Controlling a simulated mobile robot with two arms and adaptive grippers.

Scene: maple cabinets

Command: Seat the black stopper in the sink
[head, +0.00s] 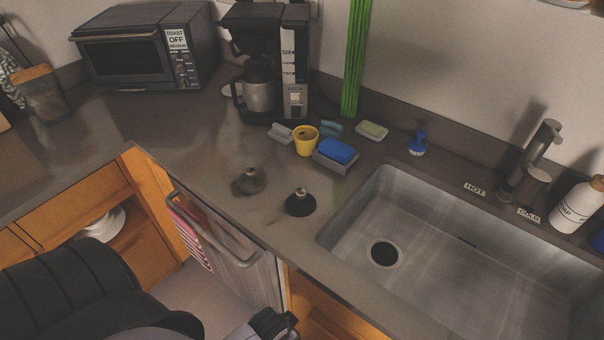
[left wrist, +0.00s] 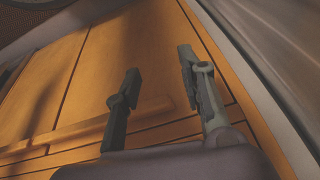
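The black stopper (head: 300,204) stands on the countertop left of the sink (head: 335,234), with a small knob on top. A similar grey-brown stopper (head: 249,181) stands to its left. The sink's drain hole (head: 384,253) is open and dark in the basin floor. My left gripper (head: 276,322) is at the bottom of the head view, in front of the cabinets and below the counter edge, apart from both stoppers. In the left wrist view its two fingers (left wrist: 160,66) are spread with nothing between them. My right gripper is not in view.
A yellow cup (head: 305,140), a blue sponge on a grey holder (head: 336,152) and a blue brush (head: 418,143) stand behind the stoppers. The faucet (head: 530,160) and soap bottle (head: 577,205) line the sink's back. A towel rail (head: 215,232) runs below the counter edge.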

